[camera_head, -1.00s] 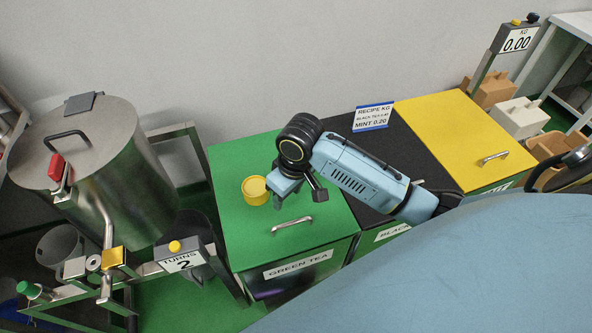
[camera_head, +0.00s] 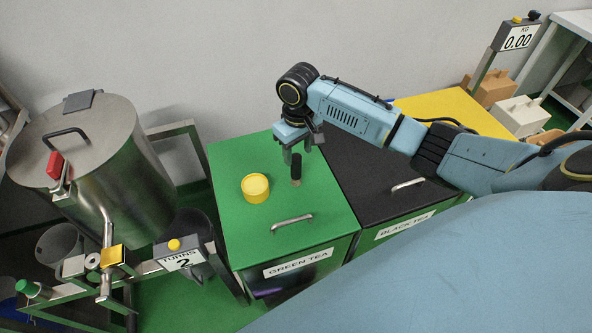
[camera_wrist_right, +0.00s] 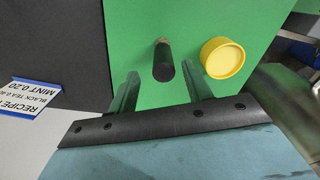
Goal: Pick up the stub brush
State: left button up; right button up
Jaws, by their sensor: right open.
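The stub brush (camera_head: 296,169), a short black upright cylinder with a paler lower end, stands on the green lid of the green tea bin (camera_head: 235,215). It also shows in the right wrist view (camera_wrist_right: 163,62), ahead of the fingertips and roughly between their lines. My right gripper (camera_head: 297,150) is open and empty, with its fingers pointing down at the brush's top end. In the right wrist view its two fingers (camera_wrist_right: 160,88) are spread apart, with no clear contact on the brush. My left gripper is not in view.
A round yellow tub (camera_head: 255,188) stands just left of the brush. The bin's metal handle (camera_head: 292,223) is in front. The black lid (camera_head: 360,190) adjoins on the right, and a large steel drum (camera_head: 95,165) stands at the left.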

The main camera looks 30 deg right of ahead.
aim_at(296, 170)
jog(key=shift+w+a+f+b, duration=0.1)
jog(key=shift+f+b, duration=0.1)
jog(key=shift+f, duration=1.2)
jog(key=shift+a+f+b, duration=0.1)
jog(key=shift+f+b, duration=0.05)
jog(key=shift+f, duration=1.2)
jog(key=c, duration=1.1)
